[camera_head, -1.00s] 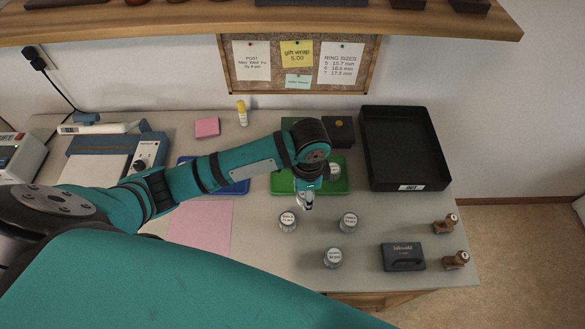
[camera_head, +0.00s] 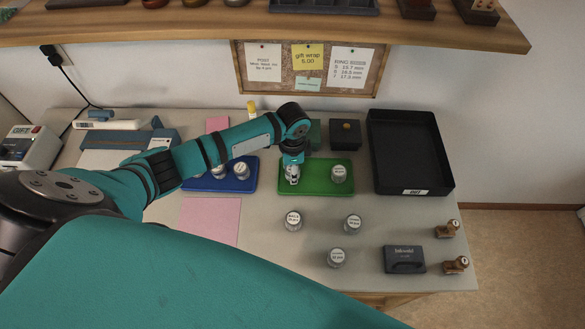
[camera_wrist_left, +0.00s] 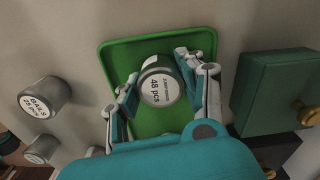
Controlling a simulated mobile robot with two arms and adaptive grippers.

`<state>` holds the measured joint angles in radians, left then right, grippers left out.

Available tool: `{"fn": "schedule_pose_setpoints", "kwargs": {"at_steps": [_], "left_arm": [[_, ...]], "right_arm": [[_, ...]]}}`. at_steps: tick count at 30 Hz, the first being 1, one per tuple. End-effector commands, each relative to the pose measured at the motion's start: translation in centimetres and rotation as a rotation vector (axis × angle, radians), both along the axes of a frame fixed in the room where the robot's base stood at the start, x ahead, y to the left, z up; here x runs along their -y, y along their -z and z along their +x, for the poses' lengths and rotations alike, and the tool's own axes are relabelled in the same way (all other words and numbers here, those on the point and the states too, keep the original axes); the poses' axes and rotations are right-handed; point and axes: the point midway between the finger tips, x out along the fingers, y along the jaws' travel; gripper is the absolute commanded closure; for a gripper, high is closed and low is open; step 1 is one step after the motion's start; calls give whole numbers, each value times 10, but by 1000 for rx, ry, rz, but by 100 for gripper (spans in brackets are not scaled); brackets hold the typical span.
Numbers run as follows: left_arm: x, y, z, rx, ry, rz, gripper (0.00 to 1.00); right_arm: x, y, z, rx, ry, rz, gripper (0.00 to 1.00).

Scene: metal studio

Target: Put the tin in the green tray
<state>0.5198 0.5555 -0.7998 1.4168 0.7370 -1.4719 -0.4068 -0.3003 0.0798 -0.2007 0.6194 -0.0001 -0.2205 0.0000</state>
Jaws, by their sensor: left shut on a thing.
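The green tray (camera_head: 315,190) lies in the middle of the bench; it also shows in the left wrist view (camera_wrist_left: 112,62). My left gripper (camera_head: 292,180) points down at the tray's left half. It is shut on a tin (camera_wrist_left: 158,88) with a white "48 pcs" label, between its fingertips in the left wrist view. The held tin is mostly hidden by the fingers in the head view. I cannot tell if it touches the tray floor. Another tin (camera_head: 338,173) stands in the tray's right half. My right gripper is not in view.
Several tins, one (camera_head: 293,221) nearest the gripper, stand in front of the tray. The blue tray (camera_head: 207,185) at left holds tins. A green box (camera_wrist_left: 270,90) stands just behind the green tray; a black OUT tray (camera_head: 410,190) is to its right.

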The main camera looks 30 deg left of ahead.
Motion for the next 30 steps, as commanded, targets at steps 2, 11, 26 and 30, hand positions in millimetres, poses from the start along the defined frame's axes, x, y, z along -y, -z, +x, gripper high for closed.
{"fn": "schedule_pose_setpoints", "kwargs": {"at_steps": [2,11,26,30], "left_arm": [[0,0,0,0,0,0,92],[0,3,0,1,0,1,46],[0,-12,1,3,-1,-1,37],[0,-40,2,6,1,0,37]], "right_arm": [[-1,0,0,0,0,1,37],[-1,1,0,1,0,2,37],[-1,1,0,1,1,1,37],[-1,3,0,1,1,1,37]]}}
